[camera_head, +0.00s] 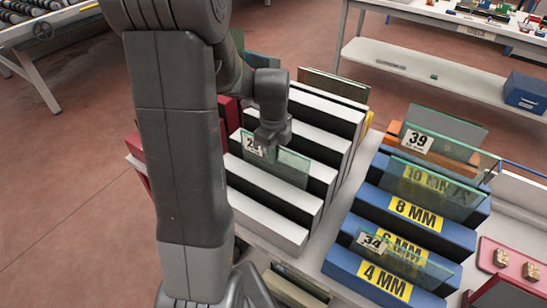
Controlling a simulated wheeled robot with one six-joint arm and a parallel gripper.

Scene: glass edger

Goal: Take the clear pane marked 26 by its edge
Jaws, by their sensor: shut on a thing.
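A clear, green-tinted pane (285,163) stands upright at the white stepped rack (262,184). Its white label (253,144) starts with a 2; the second digit is hard to read and partly covered by my gripper. My gripper (268,140) is at the pane's upper edge, shut on it, close to the label's right side. The fingertips are small and dark here. I cannot tell whether the pane's lower edge rests in the rack's slot.
To the right, a blue stepped rack (345,262) holds panes, including those labelled 39 (418,141) and 34 (372,243). More panes stand at the white rack's back. A red holder (228,112) is left of it. A shelved table (430,70) stands behind.

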